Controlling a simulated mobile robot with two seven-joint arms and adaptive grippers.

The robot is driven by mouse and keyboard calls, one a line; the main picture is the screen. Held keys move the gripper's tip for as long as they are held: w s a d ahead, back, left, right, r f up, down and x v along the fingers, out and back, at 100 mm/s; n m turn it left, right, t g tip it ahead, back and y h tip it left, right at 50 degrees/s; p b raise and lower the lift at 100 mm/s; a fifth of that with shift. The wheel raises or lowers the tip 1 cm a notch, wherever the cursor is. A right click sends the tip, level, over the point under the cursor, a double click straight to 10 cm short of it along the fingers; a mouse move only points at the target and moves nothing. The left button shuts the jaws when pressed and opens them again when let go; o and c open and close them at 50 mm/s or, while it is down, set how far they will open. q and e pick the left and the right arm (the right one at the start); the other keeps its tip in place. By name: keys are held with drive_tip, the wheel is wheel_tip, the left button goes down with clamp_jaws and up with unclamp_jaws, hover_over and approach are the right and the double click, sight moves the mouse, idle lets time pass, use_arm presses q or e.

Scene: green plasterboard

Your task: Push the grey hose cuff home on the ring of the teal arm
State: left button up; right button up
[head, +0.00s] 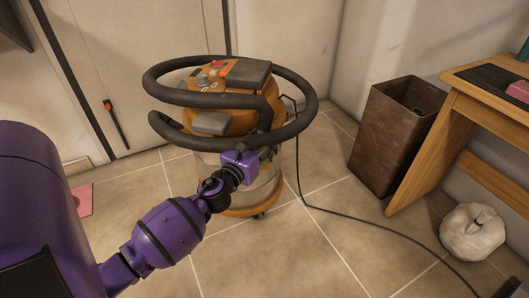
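An orange workshop vacuum (235,118) with a dark coiled hose (215,100) around its top stands in the middle of the head view. My purple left arm comes in from the left. Its gripper (266,153) is in front of the vacuum's body, just below the lower hose loop. The fingers are small and dark against the vacuum, so I cannot tell their opening, whether they touch the hose or whether they hold anything. I cannot make out the grey cuff, the teal arm or its ring. My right gripper is not in view.
A brown bin (385,140) stands right of the vacuum, beside a wooden table (455,105). A white pumpkin-shaped object (471,233) is on the floor at right. A black cable (350,215) crosses the tiles. A pink sheet (82,200) lies at left. Open floor (320,250) is front centre.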

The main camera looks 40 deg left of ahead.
use_arm(q)
drive_tip(key=shift+w, duration=0.1)
drive_tip(key=shift+r, duration=0.1)
clamp_jaws()
idle(0.3)
